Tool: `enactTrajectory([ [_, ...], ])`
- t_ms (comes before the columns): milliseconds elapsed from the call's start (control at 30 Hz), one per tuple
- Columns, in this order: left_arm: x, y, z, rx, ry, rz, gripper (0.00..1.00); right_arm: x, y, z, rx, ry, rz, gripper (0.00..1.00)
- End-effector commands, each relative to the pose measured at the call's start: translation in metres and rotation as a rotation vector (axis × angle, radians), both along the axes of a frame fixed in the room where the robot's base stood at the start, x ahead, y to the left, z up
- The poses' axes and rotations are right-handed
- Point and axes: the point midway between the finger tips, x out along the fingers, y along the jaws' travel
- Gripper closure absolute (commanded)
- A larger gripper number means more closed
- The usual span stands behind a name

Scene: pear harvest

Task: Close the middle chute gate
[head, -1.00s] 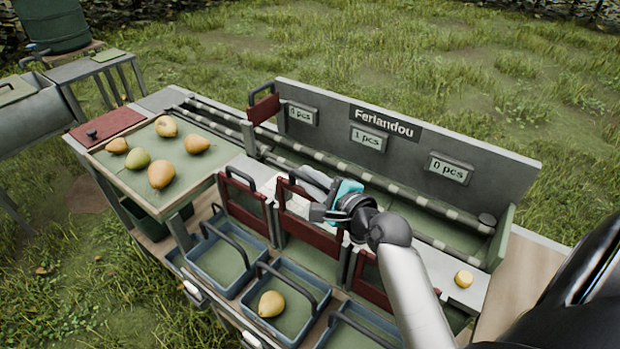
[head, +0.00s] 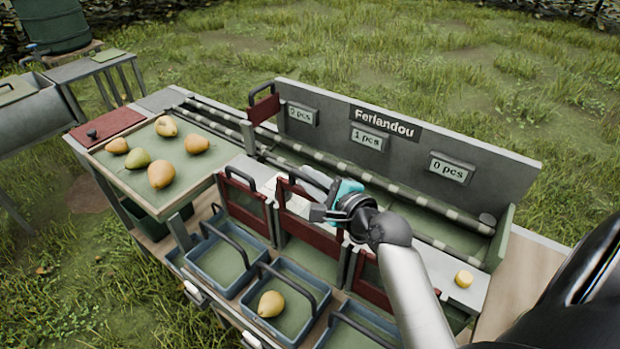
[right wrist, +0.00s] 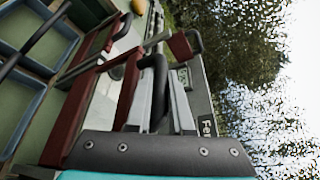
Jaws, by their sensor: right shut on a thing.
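The middle chute gate (head: 309,236) is a dark red panel in the chute row, with a black loop handle. My right gripper (head: 323,187) reaches it from the right and is shut on the handle, which also shows between the grey fingers in the right wrist view (right wrist: 154,80). The gate stands upright between its posts; the gripper hides part of its top edge, and I cannot tell whether its lower edge is fully down. The left chute gate (head: 246,203) stands beside it. My left gripper is not in view.
A blue bin with a pear (head: 271,304) stands below the gates, next to an empty bin (head: 222,262). Several pears lie on the sorting tray (head: 135,181) at left. A raised red gate (head: 263,108) stands behind. A cut yellow piece (head: 463,279) lies at right.

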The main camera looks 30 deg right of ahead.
Motion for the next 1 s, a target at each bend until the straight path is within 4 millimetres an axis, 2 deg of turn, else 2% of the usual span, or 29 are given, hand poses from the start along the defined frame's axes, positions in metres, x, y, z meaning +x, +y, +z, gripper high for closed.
enactTrajectory([
  [300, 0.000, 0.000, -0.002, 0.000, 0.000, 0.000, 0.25, 0.000, 0.000, -0.005, 0.001, 0.003, 0.000, 1.00],
  [367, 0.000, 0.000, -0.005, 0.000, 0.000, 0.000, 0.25, 0.000, 0.001, -0.013, 0.003, 0.004, 0.002, 1.00],
  [600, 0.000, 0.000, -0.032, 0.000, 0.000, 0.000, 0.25, -0.001, 0.001, -0.073, 0.003, 0.008, 0.002, 1.00],
  [700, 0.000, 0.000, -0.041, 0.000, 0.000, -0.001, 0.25, 0.000, 0.000, -0.089, 0.001, 0.006, 0.002, 1.00],
  [833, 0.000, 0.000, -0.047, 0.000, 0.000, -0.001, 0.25, 0.000, 0.001, -0.100, 0.000, 0.003, 0.002, 1.00],
  [1000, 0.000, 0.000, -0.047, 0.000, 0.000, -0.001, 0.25, -0.001, 0.001, -0.103, 0.002, 0.006, 0.002, 1.00],
])
